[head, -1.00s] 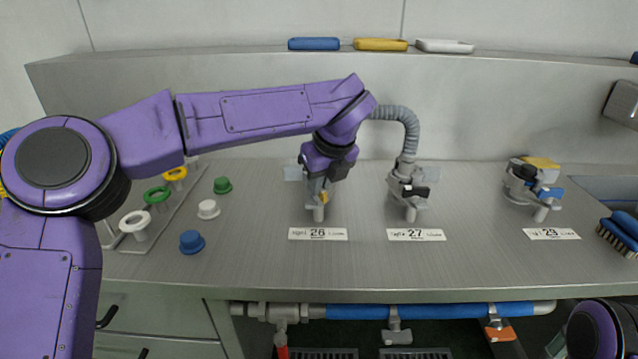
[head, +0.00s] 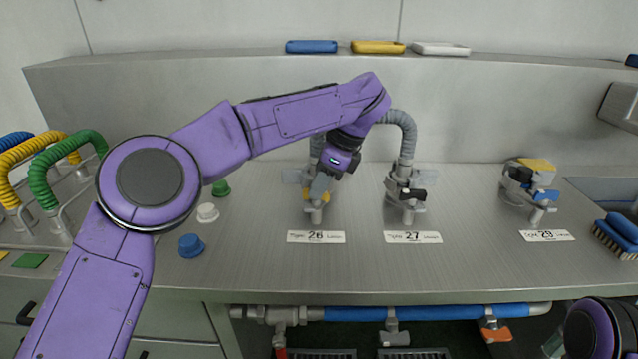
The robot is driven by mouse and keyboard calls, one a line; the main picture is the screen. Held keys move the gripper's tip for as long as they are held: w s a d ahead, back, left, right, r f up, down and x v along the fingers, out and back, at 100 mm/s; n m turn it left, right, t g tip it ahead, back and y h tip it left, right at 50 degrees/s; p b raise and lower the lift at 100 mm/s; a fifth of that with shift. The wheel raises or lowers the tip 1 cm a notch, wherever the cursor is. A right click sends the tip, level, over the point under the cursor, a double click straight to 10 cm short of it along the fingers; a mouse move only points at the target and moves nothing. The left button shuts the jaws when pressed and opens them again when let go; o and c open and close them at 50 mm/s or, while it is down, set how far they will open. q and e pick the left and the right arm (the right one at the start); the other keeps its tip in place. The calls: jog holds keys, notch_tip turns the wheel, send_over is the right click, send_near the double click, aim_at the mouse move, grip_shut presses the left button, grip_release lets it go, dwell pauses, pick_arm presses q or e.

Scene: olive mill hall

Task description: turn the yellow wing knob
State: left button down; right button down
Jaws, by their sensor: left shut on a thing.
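The yellow wing knob (head: 309,196) is on the small grey fitting (head: 316,211) behind the label 26, on the steel counter. Only a little yellow shows beside the fingers. My left gripper (head: 319,189) reaches down to it from the upper right, tilted, and is shut on the knob. The fingers hide much of the knob. My right gripper is out of view; only part of my right arm shows at the lower right.
Fittings with a black lever (head: 413,193) at 27 and a blue one (head: 545,194) at 29 stand to the right. Green, white and blue caps (head: 191,245) lie left. Coloured hoses (head: 62,165) stand far left. A brush (head: 617,237) lies at the right.

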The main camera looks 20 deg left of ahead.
pick_arm(q)
jog(key=shift+n, duration=0.7)
jog(key=shift+g, duration=0.3)
jog(key=c, duration=1.2)
grip_release()
jog(key=p+v, duration=0.7)
jog(key=v, duration=0.3)
jog(key=shift+r, duration=0.3)
jog(key=shift+o, duration=0.4)
jog(key=shift+w, duration=0.15)
